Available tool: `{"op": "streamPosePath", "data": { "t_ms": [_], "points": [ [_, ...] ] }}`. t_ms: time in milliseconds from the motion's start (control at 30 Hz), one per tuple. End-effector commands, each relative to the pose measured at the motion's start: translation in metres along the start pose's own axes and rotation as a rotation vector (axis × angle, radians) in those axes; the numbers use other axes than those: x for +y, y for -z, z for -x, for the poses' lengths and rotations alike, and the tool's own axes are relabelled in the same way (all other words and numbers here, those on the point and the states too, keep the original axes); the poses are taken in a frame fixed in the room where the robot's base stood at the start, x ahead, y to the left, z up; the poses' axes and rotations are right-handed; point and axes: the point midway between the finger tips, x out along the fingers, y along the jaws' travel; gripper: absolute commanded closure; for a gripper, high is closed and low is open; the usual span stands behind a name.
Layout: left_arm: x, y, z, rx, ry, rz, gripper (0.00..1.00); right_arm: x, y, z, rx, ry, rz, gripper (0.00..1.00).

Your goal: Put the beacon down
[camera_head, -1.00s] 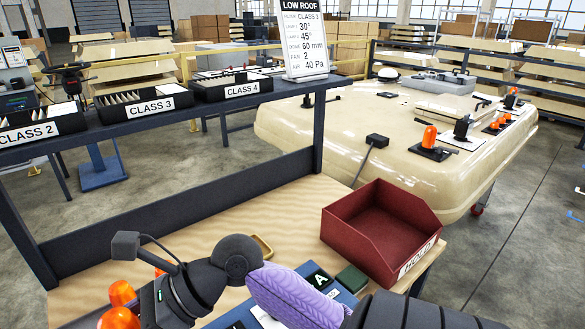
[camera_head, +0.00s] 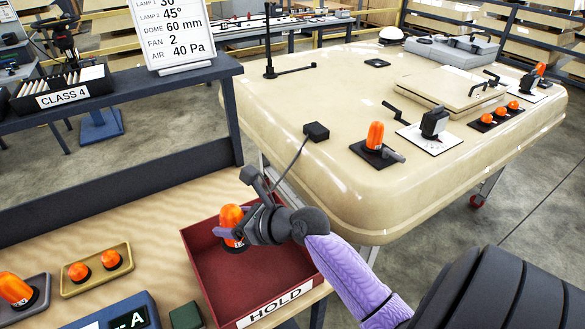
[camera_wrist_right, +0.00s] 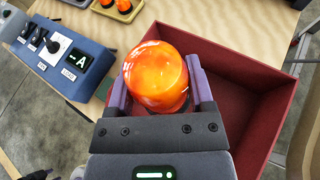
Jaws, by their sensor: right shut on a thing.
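My right gripper (camera_head: 238,236) is shut on an orange beacon (camera_head: 231,215) with a dark base. It holds the beacon over the red bin (camera_head: 218,283) labelled HOLD. The wrist view shows the orange dome (camera_wrist_right: 156,77) between the two purple fingers, with the red bin's inside (camera_wrist_right: 264,93) behind and to the right. The beacon's underside is hidden, so I cannot tell whether it touches the bin floor. The rest of the bin looks empty.
On the wooden bench, left of the bin, are a tan tray (camera_head: 97,287) with two small orange lamps, another orange beacon (camera_head: 15,289) on a grey tray and a blue box (camera_head: 105,315). The cream roof (camera_head: 330,90) with mounted beacons stands behind.

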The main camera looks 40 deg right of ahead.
Motion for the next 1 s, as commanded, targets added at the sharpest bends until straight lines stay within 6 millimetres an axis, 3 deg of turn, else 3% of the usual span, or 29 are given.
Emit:
{"op": "streamPosePath", "data": {
  "t_ms": [33, 167, 400, 700, 1000],
  "points": [
    [-0.001, 0.003, 0.020, 0.004, 0.002, 0.000, 0.41, -0.007, -0.001, 0.001, 0.000, 0.052, -0.032, 1.00],
    [-0.003, 0.005, 0.032, 0.006, 0.005, 0.003, 0.41, -0.021, 0.023, -0.003, -0.005, 0.156, -0.069, 1.00],
    [-0.004, -0.002, -0.012, -0.004, 0.007, 0.001, 0.41, -0.027, 0.087, -0.027, -0.007, 0.184, -0.074, 1.00],
    [-0.001, -0.007, -0.048, -0.013, 0.004, -0.001, 0.41, -0.029, 0.131, -0.045, -0.007, 0.183, -0.074, 1.00],
    [0.000, -0.006, -0.045, -0.011, 0.001, -0.003, 0.41, -0.029, 0.128, -0.044, -0.010, 0.183, -0.077, 1.00]
  ]
}}
